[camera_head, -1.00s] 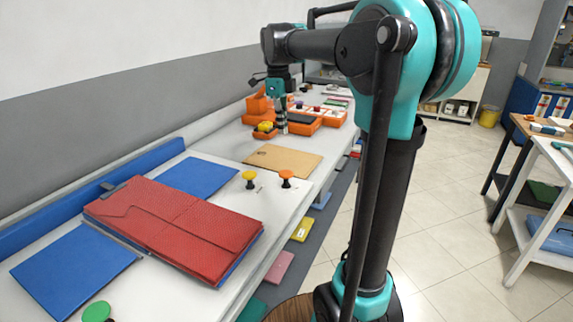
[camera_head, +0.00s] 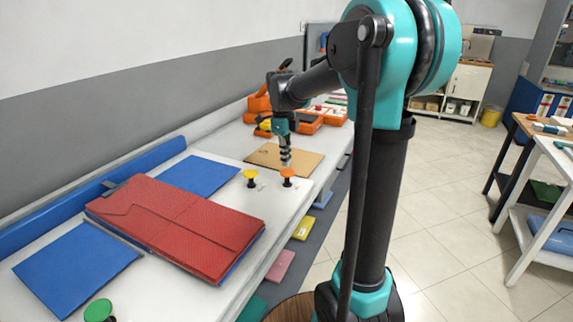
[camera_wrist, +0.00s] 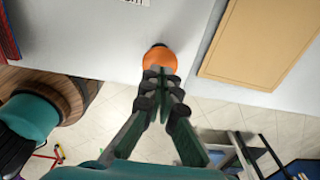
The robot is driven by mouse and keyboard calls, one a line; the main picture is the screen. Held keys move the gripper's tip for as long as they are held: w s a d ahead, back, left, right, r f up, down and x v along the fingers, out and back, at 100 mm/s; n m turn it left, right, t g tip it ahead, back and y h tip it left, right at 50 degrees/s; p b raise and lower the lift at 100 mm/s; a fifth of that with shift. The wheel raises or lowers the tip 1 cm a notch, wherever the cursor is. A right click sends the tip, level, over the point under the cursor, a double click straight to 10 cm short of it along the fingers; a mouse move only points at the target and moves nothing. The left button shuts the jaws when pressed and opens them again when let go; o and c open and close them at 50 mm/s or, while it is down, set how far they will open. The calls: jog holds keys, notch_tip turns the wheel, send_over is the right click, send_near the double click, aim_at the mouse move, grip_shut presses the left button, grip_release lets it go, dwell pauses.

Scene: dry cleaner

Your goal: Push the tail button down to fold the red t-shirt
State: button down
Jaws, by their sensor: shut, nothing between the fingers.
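The red t-shirt (camera_head: 175,225) lies partly folded on the middle of the blue folding board, whose side panels (camera_head: 78,268) (camera_head: 200,176) lie flat and bare. An orange button (camera_head: 288,173) and a yellow button (camera_head: 250,176) stand at the board's right end; a green button (camera_head: 98,310) is at the near left. I cannot read which is called the tail button. My gripper (camera_head: 286,163) is shut and empty, pointing down at the orange button. In the wrist view its fingertips (camera_wrist: 160,74) overlap the orange button (camera_wrist: 158,57); I cannot tell whether they touch.
A tan board (camera_head: 300,158) lies on the counter just behind the buttons. Orange trays and machines (camera_head: 308,122) stand farther back. A blue bar (camera_head: 90,196) runs along the wall side.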

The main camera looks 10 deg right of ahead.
aim_at(287, 172)
jog(key=shift+f, duration=1.1)
jog(key=shift+f, duration=2.3)
jog(key=shift+s, duration=0.1)
jog(key=shift+d, duration=0.1)
